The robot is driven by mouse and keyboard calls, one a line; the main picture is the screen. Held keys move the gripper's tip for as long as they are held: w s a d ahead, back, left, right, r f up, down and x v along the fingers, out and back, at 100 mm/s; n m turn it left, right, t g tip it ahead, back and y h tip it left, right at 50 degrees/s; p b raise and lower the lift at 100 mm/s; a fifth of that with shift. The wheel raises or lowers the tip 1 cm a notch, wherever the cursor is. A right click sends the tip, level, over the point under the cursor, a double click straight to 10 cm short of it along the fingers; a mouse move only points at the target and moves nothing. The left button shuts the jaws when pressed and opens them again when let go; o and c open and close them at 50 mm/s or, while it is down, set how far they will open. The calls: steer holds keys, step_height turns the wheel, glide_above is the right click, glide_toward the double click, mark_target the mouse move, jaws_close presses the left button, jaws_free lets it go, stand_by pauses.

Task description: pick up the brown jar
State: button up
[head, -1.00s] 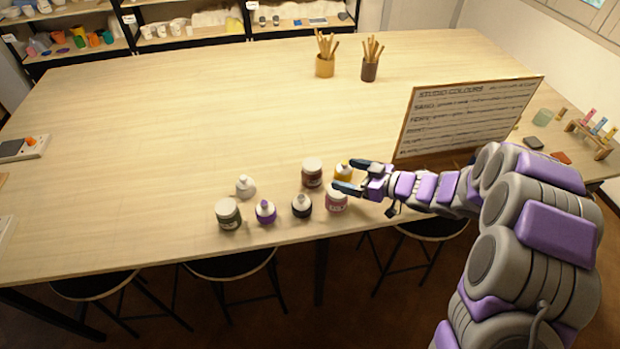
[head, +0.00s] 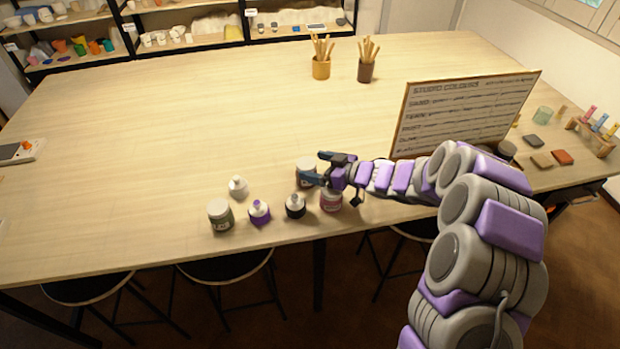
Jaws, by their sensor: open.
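The brown jar (head: 306,165) with a pale lid stands on the table in the head view, in the back row of a group of small jars and bottles. My gripper (head: 314,168) is open and reaches in from the right. Its fingertips are at the jar's right side, one toward the back and one toward the front, and partly cover it. I cannot tell whether they touch it. Nothing is held.
A pink jar (head: 331,201) stands just in front of my gripper. A black bottle (head: 295,208), purple bottle (head: 259,213), green jar (head: 220,217) and white bottle (head: 238,187) stand left. A studio colours board (head: 465,115) stands behind my arm. The table's middle is clear.

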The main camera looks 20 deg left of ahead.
steer(key=shift+s+x, duration=0.25)
steer(key=shift+x, duration=0.95)
steer(key=shift+c, duration=0.3)
steer(key=shift+v, duration=0.75)
steer(key=c, duration=0.6)
steer(key=shift+w, duration=0.15)
steer(key=c, duration=0.3)
steer(key=shift+a, duration=0.5)
steer(key=c, duration=0.5)
steer(key=shift+f, duration=0.1)
jaws_close()
steer(key=shift+d, duration=0.2)
